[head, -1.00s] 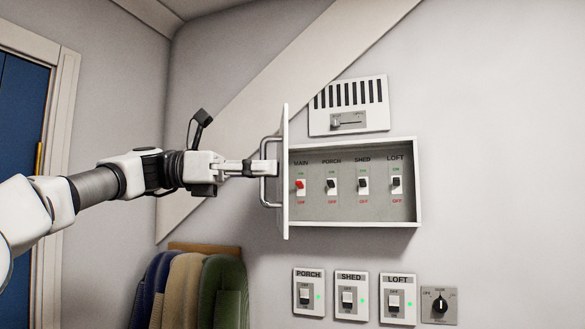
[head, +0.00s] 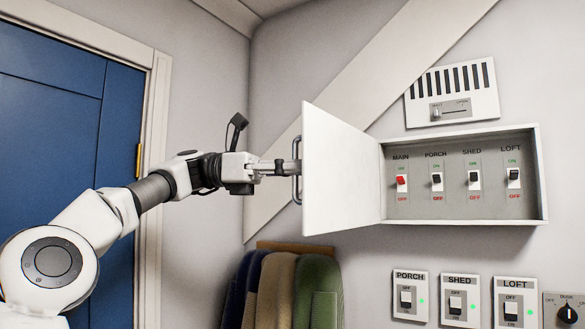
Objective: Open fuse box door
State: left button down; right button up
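The fuse box (head: 541,190) is on the wall at the right, with its white door (head: 342,172) swung wide open to the left on its left edge. Inside are a red MAIN switch (head: 401,180) and dark PORCH (head: 437,180), SHED (head: 474,179) and LOFT (head: 514,176) switches. My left gripper (head: 290,167) is at the metal bar handle (head: 297,170) on the door's outer face, its fingers closed around the bar. The fingertips are partly hidden by the handle. My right gripper is not in view.
A vent panel with a slider (head: 452,93) is above the box. Labelled wall switches (head: 410,297) and a dial (head: 568,312) are below. Coats (head: 290,290) hang below the door. A blue door (head: 60,130) stands at the left.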

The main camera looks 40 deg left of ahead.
pick_arm(q)
jog(key=shift+a, duration=0.15)
jog(key=c, duration=1.5)
grip_release()
jog(key=shift+w, duration=0.1)
jog(key=v, duration=1.1)
jog(key=shift+a+f, duration=0.1)
jog(key=shift+a, duration=0.3)
jog(key=shift+s+a, duration=0.15)
jog(key=shift+s, duration=0.1)
